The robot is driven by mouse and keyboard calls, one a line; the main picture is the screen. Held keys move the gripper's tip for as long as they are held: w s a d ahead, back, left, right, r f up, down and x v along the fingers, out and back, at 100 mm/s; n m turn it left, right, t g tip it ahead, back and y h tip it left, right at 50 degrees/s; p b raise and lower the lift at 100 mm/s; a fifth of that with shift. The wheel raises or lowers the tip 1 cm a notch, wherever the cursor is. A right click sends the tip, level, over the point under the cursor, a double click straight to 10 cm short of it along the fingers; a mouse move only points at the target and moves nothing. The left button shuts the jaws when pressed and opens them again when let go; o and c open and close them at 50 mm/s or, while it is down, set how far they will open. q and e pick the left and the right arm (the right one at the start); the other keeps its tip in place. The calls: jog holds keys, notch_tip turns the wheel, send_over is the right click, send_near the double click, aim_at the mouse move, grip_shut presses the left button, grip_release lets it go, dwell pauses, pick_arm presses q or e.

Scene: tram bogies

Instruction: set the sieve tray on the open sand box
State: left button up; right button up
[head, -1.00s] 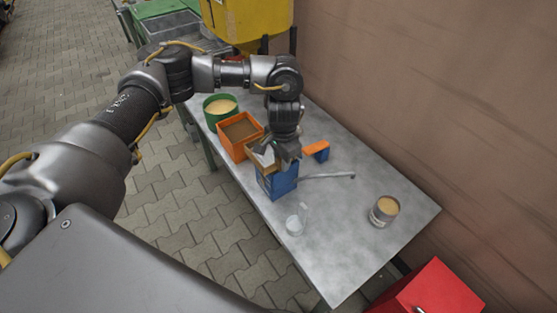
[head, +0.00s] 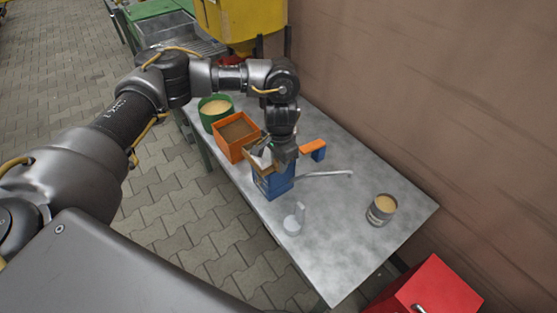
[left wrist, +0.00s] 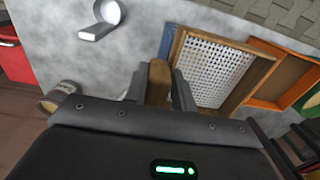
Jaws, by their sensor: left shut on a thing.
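The sieve tray (left wrist: 212,68) is a wooden frame with a pale perforated mesh. My left gripper (left wrist: 160,90) is shut on its wooden handle (left wrist: 158,75). In the head view, the left gripper (head: 285,150) and the tray (head: 256,159) are over a blue box (head: 273,185) on the table. The tray hides most of the box's top, and I cannot tell whether it touches the rim. A strip of blue (left wrist: 167,40) shows beside the tray in the left wrist view. An open orange box (head: 238,152) with brown fill stands beside it. My right gripper is not in view.
A green bucket (head: 208,121) with sand stands beyond the orange box.

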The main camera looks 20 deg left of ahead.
pick_arm(q)
jog(key=shift+f, duration=0.2)
jog(key=o, duration=1.1)
notch_tip(320, 180, up, 11)
jog(key=shift+d+f, duration=0.1)
